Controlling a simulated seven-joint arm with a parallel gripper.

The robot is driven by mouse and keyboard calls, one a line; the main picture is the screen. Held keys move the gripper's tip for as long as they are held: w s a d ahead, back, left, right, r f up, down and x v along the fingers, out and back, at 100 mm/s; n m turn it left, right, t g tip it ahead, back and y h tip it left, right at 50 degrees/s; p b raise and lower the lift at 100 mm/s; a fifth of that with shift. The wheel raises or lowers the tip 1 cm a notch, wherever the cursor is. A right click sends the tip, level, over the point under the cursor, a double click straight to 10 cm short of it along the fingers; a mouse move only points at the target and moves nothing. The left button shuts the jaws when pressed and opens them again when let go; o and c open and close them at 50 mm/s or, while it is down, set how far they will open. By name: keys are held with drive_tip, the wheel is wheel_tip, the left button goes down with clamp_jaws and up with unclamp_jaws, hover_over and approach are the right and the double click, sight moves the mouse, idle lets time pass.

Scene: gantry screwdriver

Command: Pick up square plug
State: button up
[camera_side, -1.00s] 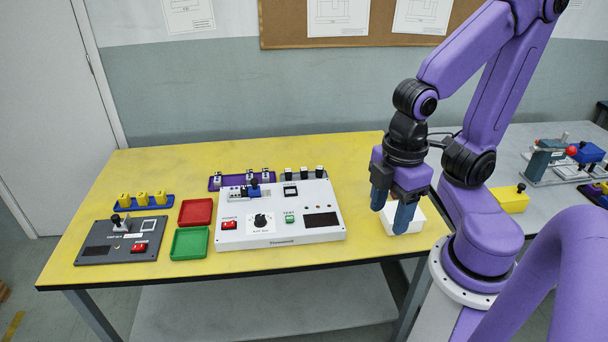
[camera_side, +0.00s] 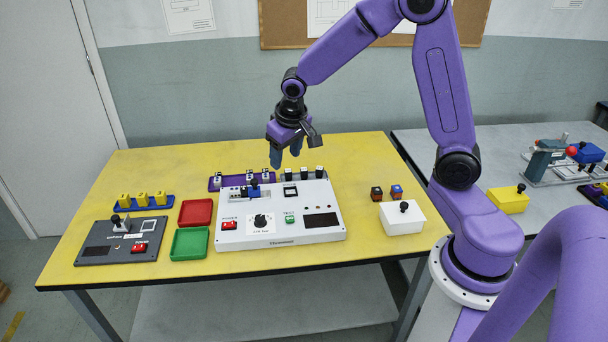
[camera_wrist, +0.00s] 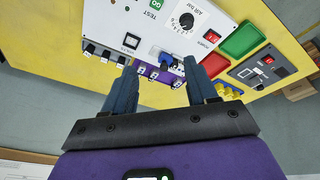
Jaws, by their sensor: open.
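My gripper (camera_side: 286,152) is open and empty, pointing down above the back of the white console (camera_side: 235,242). In the wrist view its fingers (camera_wrist: 159,68) stand apart on either side of the purple rack (camera_wrist: 148,80). Several small plugs stand behind the console: white ones in the purple rack (camera_side: 214,184), and white ones with black ends (camera_side: 304,173) in a grey rack to their right. Yellow plugs (camera_side: 143,197) stand in a blue rack at the left. I cannot tell which of these is the square plug. The console has a black-framed square opening (camera_side: 290,191).
A blue-and-black lever part (camera_side: 254,190) rises from the console. Red (camera_side: 195,212) and green (camera_side: 189,243) trays and a dark grey box (camera_side: 122,242) lie left. A white box (camera_side: 402,218) and two small dark cubes (camera_side: 386,192) stand right. The yellow table between is clear.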

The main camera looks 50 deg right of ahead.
drive_tip(key=w+d+f+m+h, duration=0.1)
drive_tip(key=w+d+f+m, duration=0.15)
drive_tip(key=d, duration=0.35)
drive_tip(key=w+d+f+m, duration=0.1)
drive_tip(key=w+d+m, duration=0.1)
drive_tip(key=w+d, duration=0.25)
drive_tip(key=m, duration=0.4)
approach(304, 169)
drive_tip(key=shift+n+h, duration=0.25)
drive_tip(key=shift+h, duration=0.15)
drive_tip(key=shift+a+x, duration=0.15)
drive_tip(key=shift+x, duration=2)
drive_tip(key=shift+a+x, duration=0.2)
drive_tip(key=shift+x, duration=1.95)
drive_tip(key=shift+f, duration=0.1)
clamp_jaws()
